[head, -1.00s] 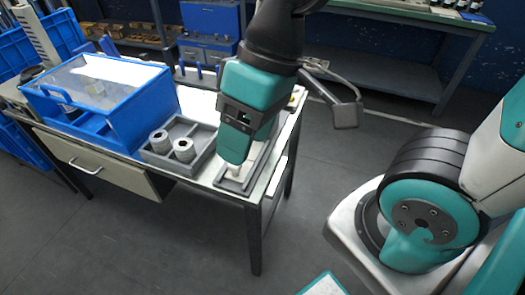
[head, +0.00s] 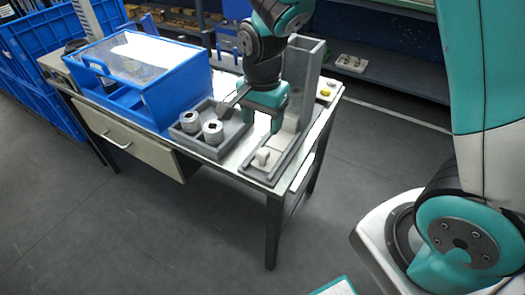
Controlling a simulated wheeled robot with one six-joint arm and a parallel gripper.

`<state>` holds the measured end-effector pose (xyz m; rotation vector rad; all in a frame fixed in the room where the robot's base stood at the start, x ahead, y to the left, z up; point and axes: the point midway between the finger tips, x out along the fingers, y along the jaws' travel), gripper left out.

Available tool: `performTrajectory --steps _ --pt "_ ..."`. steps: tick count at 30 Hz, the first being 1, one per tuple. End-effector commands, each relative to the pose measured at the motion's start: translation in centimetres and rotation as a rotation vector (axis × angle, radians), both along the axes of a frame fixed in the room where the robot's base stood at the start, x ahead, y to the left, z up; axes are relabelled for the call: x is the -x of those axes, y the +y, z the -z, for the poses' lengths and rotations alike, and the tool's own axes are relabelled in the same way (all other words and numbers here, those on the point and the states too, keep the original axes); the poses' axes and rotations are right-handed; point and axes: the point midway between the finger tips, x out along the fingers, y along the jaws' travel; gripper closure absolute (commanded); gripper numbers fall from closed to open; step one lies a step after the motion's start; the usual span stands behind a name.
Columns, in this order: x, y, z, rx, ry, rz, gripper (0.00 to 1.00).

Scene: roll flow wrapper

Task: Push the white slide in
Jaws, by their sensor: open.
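The white slide (head: 262,157) lies in a long grey channel (head: 243,172) at the right end of the table. Its upright knob stands near the channel's front end. A tall grey chute (head: 301,75) rises at the channel's far end. My gripper (head: 262,124) is open and points down, behind the knob in the picture and over the area between the channel and the grey tray. The fingers look empty and apart from the knob. Their exact height is hard to tell. The gripper hides part of the channel's left wall.
A grey divided tray (head: 185,142) with two grey-white rolls (head: 213,132) stands left of the channel. A blue box with a clear lid (head: 135,55) stands farther left. Yellow and red buttons (head: 326,92) sit at the table's right edge. The floor in front is clear.

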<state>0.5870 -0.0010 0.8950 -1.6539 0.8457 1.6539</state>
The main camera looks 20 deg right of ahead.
Motion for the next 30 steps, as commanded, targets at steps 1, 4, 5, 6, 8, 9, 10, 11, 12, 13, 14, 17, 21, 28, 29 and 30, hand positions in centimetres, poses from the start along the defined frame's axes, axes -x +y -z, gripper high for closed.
performTrajectory --steps 1,4,5,6,8,9,10,11,12,13,14,17,21,28,29,30 --pt "0.1 0.0 1.5 0.002 0.006 -0.001 0.4" --pt "0.1 0.0 3.8 0.001 0.005 -0.001 0.4" --pt "0.1 0.0 4.4 0.001 0.007 -0.001 0.4" --pt "0.2 0.0 5.3 0.001 0.005 -0.001 0.4" --pt "0.1 0.0 6.5 0.001 0.004 -0.002 0.4" --pt "0.1 0.0 7.2 0.001 0.004 -0.002 0.4" --pt "0.1 0.0 7.7 0.0 0.004 -0.002 0.4" --pt "0.1 0.0 8.1 0.001 0.004 -0.002 0.4" --pt "0.1 0.0 8.6 0.0 0.003 -0.002 0.4" --pt "0.1 0.0 9.0 0.0 0.003 -0.002 0.4" --pt "0.1 0.0 9.3 0.0 0.003 -0.002 0.4" --pt "0.0 0.0 9.9 -0.001 0.001 -0.002 0.4" --pt "0.0 0.0 10.2 -0.001 0.0 -0.002 0.4" --pt "0.0 0.0 10.2 -0.001 0.0 -0.002 0.47" --pt "0.0 0.0 10.2 -0.001 0.0 -0.002 0.54" --pt "0.0 0.0 10.2 -0.001 0.0 -0.002 0.63"
